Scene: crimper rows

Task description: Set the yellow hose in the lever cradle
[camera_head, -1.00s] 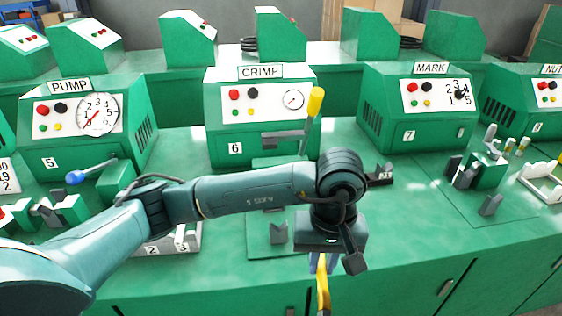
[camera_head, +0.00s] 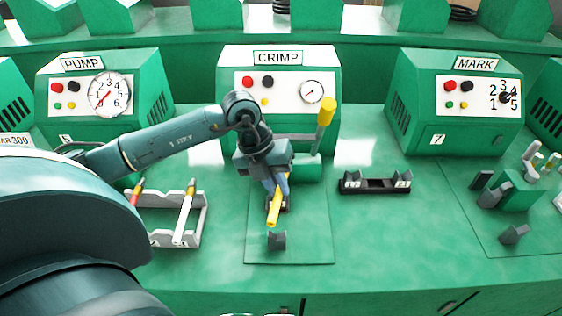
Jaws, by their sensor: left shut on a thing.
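My left gripper (camera_head: 277,188) is shut on the yellow hose (camera_head: 273,211), holding it above the crimp station's base plate. The hose points toward the front, its near end close to a small grey V-shaped cradle (camera_head: 277,240). I cannot tell whether the hose touches that cradle. A second dark support shows partly behind the hose and gripper. The yellow-tipped lever (camera_head: 325,116) stands upright behind and to the right, in front of the CRIMP machine (camera_head: 279,90). My right gripper is not in view.
A grey rack (camera_head: 203,215) holding white and red hoses stands to the left. A black, empty two-post rack (camera_head: 374,186) stands to the right. PUMP (camera_head: 75,99) and MARK (camera_head: 460,100) machines flank the station.

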